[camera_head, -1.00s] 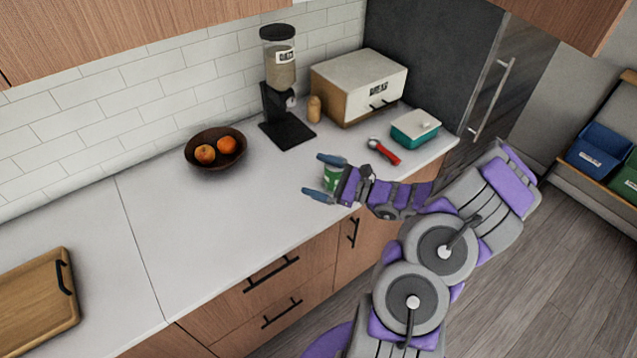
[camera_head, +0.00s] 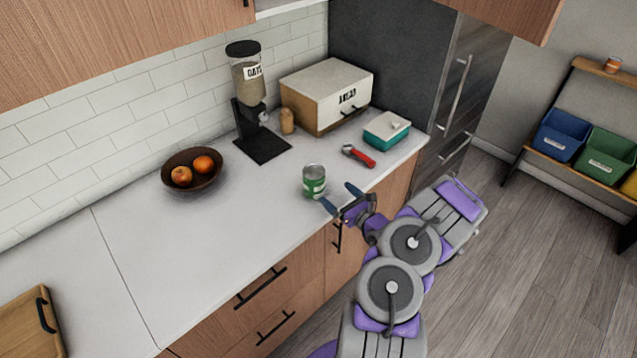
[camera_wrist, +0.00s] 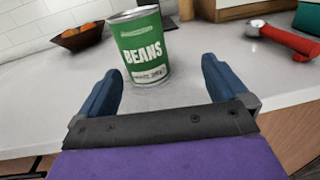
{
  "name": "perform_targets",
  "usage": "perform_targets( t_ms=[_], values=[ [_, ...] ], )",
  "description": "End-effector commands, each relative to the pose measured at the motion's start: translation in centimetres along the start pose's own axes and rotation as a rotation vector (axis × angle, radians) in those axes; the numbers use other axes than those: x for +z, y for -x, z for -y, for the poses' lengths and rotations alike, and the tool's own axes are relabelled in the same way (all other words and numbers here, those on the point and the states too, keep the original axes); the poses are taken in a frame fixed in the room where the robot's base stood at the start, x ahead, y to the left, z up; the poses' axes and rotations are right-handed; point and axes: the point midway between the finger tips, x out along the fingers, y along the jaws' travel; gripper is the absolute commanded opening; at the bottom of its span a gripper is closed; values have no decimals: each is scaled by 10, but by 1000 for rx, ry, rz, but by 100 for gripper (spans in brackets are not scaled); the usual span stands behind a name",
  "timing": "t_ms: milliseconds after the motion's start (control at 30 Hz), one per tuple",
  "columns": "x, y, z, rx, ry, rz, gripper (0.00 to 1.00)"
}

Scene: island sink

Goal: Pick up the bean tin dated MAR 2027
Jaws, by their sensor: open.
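A green tin (camera_head: 314,181) with a silver rim stands upright on the white counter near its front edge. In the wrist view the tin (camera_wrist: 141,47) shows the word BEANS and a small date label whose text is too blurred to read surely. My gripper (camera_head: 342,197) is just in front of the tin, over the counter edge. In the wrist view my gripper (camera_wrist: 158,85) has its two blue fingers spread wide and nothing between them. The tin stands beyond the fingertips, a little left of centre.
A red-handled tool (camera_head: 358,156) and a teal box (camera_head: 386,130) lie to the right of the tin. A bread box (camera_head: 327,95), an oats dispenser (camera_head: 248,90) and a fruit bowl (camera_head: 192,175) stand behind.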

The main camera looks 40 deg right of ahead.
Motion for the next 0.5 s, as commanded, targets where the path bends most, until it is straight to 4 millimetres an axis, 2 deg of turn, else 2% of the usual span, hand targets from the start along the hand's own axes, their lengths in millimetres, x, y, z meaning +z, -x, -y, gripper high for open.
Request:
perform_targets(
  t_ms=[100,200,500],
  values=[
    [2,-23,-10,7,8,-1,100],
    [3,-36,-12,5,9,-1,100],
    [-2,-54,0,4,-4,0,100]
  ],
)
